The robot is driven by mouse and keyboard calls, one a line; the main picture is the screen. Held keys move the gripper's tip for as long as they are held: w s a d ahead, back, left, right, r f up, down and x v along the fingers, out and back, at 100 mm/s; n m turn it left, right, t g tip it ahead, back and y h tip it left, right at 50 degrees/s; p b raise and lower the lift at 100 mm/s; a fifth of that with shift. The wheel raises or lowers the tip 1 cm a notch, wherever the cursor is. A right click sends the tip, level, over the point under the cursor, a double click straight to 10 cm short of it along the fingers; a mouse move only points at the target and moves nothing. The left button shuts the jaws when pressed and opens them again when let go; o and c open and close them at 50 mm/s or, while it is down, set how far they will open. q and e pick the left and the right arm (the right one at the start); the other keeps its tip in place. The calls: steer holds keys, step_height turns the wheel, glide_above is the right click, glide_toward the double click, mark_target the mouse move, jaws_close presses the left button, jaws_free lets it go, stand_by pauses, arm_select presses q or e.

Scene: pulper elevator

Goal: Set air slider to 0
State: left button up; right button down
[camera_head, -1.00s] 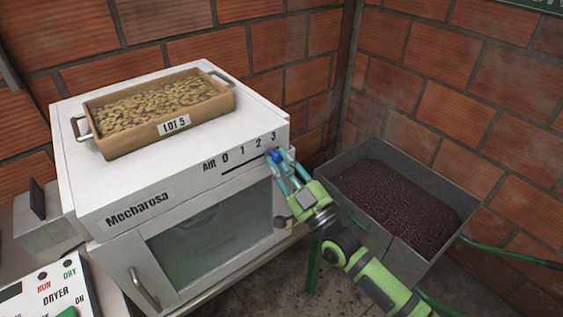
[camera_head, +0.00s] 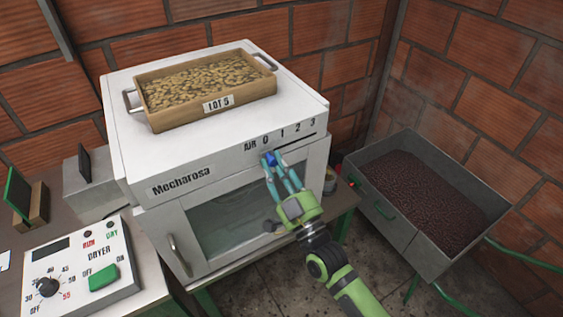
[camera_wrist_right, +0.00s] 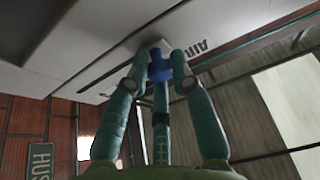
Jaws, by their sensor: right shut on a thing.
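The air slider is a blue knob (camera_head: 268,158) on the front of the white Mecharosa machine (camera_head: 200,150). It sits at the left end of its dark slot, below the 0 of the AIR scale (camera_head: 285,136). My right gripper (camera_head: 271,166) is shut on the knob, with its teal fingers reaching up from below. In the right wrist view the fingertips (camera_wrist_right: 162,80) close around the blue knob (camera_wrist_right: 159,66), beside the AIR lettering (camera_wrist_right: 194,52). The fingers partly hide the knob. My left gripper is out of view.
A wooden tray of beans marked LOT 5 (camera_head: 160,118) rests on the machine's top. A dryer control box (camera_head: 120,272) stands at the lower left. A metal bin (camera_head: 405,232) of dark red cherries stands at the right.

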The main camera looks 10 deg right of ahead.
steer(key=c, duration=1.1)
jaws_free()
steer(key=shift+a, duration=0.1)
steer(key=shift+o, duration=0.2)
steer(key=shift+s+a+r, duration=0.1)
steer(key=v, duration=1.2)
